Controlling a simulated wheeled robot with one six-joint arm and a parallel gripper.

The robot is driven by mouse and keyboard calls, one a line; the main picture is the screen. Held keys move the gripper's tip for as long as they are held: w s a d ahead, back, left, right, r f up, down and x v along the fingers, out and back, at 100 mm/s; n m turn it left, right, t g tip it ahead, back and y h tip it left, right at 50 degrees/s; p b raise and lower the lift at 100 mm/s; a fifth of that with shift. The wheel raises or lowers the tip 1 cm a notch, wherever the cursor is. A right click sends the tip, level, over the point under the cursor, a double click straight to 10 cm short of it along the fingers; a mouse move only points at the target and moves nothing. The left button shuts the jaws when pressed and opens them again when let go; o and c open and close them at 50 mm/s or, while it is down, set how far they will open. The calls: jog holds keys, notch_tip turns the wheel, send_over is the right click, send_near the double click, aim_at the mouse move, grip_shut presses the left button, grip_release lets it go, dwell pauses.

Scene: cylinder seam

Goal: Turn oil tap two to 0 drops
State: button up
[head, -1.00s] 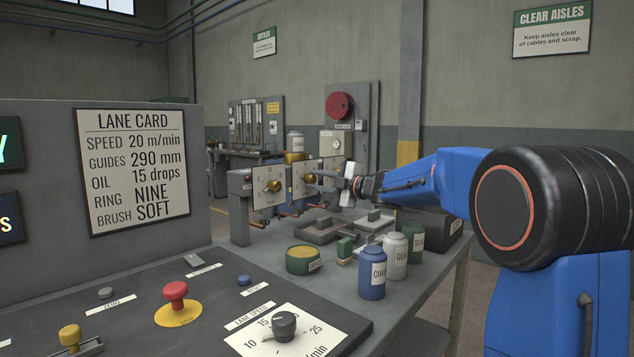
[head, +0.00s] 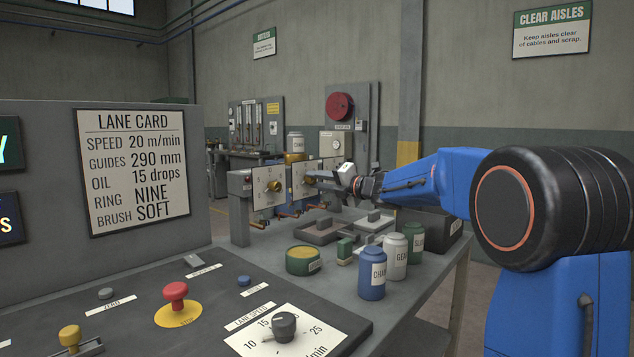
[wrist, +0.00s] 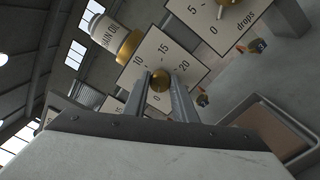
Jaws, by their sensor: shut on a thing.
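A row of oil taps with brass knobs on white dial plates stands along the back of the bench. My gripper (head: 312,180) is at the middle tap's dial plate (head: 303,192). In the wrist view my gripper (wrist: 161,84) is shut on the brass knob (wrist: 160,80) of that tap. The nearer tap's knob (head: 274,186) is free on the left. A third plate (head: 332,170) is partly hidden behind my gripper.
The lane card (head: 132,168) reads oil 15 drops. An oil bottle (wrist: 108,38) stands behind the taps. Blue (head: 372,275), white (head: 395,256) and green (head: 416,238) containers stand on the bench below my arm. A green and yellow tin (head: 303,260) sits in front of the taps.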

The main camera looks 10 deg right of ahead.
jog(key=shift+f+n, duration=0.1)
jog(key=shift+n, duration=0.2)
jog(key=o, duration=1)
jog(key=shift+o, duration=0.2)
jog(key=v, duration=1.7)
jog(key=shift+s, duration=0.15)
jog(key=shift+d, duration=0.15)
